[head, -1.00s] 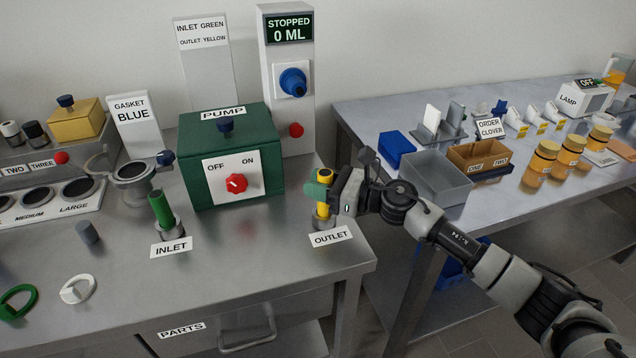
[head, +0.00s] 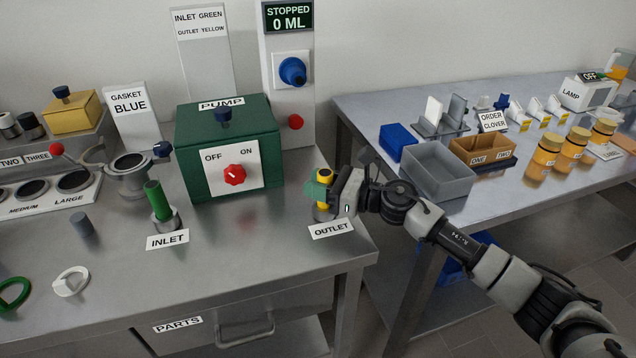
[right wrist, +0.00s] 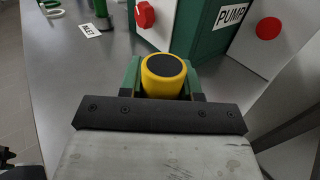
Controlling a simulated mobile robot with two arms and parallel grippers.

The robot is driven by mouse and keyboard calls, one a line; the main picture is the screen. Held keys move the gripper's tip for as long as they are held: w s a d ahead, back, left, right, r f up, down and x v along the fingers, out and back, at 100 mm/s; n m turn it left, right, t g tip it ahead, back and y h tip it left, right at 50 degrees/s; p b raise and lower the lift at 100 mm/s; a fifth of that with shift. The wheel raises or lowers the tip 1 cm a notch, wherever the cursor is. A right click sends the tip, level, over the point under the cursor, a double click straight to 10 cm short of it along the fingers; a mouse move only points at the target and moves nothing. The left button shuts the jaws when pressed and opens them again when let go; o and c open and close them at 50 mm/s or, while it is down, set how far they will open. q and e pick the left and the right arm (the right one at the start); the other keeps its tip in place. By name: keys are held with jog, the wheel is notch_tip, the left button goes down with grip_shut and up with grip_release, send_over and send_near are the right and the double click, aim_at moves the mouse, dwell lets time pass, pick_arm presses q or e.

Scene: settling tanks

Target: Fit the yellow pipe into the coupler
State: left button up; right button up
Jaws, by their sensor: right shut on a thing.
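The yellow pipe (head: 325,176) stands upright at the outlet. My right gripper (head: 321,191) is shut on it, with the green fingers on either side. The grey outlet coupler (head: 322,213) is directly below the fingers, and the pipe's lower end appears to be inside it. The fingers hide much of the pipe, so I cannot tell how deep it sits. In the right wrist view the pipe's dark round top (right wrist: 164,66) shows between the green fingers. My left gripper is not in view.
The green pump box (head: 228,150) with a red knob stands behind and left of the gripper. A green pipe (head: 157,200) stands in the inlet coupler (head: 166,221). The outlet label (head: 331,229) lies in front. A second table (head: 370,110) is at the right.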

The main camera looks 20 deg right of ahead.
jog(key=o, duration=1)
jog(key=shift+o, duration=0.2)
jog(key=shift+s+d+f, duration=0.1)
jog(key=shift+s+d, duration=0.1)
jog(key=shift+d, duration=0.1)
jog(key=b+v, duration=0.2)
jog(key=v, duration=0.7)
jog(key=shift+s+d+b, duration=0.3)
jog(key=shift+s+d, duration=0.05)
jog(key=shift+d, duration=0.1)
